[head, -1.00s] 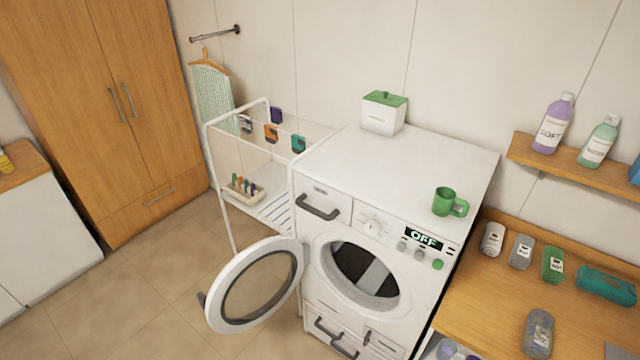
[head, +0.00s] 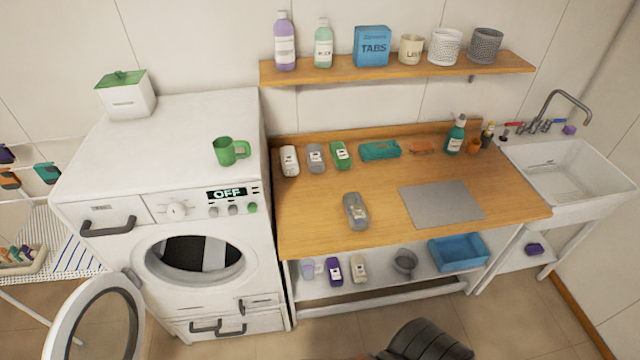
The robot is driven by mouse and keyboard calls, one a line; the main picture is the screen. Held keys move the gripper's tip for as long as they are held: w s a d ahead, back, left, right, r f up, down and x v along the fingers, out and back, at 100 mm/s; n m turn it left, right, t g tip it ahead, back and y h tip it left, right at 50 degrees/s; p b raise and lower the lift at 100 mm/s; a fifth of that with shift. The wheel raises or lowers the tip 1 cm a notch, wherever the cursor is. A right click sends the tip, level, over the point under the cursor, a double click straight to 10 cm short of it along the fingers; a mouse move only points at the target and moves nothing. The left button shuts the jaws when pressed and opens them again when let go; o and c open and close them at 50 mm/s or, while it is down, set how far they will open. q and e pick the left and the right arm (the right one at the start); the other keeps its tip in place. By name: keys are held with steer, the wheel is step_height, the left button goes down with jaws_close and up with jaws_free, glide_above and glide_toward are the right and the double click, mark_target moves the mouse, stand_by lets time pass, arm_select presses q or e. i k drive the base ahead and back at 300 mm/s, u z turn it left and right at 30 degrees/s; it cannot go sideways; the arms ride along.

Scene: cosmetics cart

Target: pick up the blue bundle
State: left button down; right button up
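No bundle that is clearly blue shows in the head view. Labelled bundles in white (head: 289,160), grey (head: 315,157) and green (head: 340,155) lie in a row at the back left of the wooden counter (head: 300,222). Another grey bundle (head: 355,211) lies alone nearer its front. A teal folded item (head: 380,150) lies to the right of the row. On the low shelf a purple bundle (head: 333,271) lies beside a beige one (head: 358,268). Neither of my grippers can be made out.
The washing machine (head: 170,100) has its round door (head: 100,318) open at the left; a green mug (head: 230,151) stands on top. A blue tray (head: 458,252) sits on the low shelf. A sink (head: 570,175) is at right. A dark ribbed object (head: 428,342) is cut off below.

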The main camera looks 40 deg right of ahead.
mark_target(357, 217)
steer(key=z, duration=1.85)
steer(key=k, duration=1.15)
steer(key=u, duration=0.95)
steer(key=i, duration=1.25)
steer(key=z, duration=0.45)
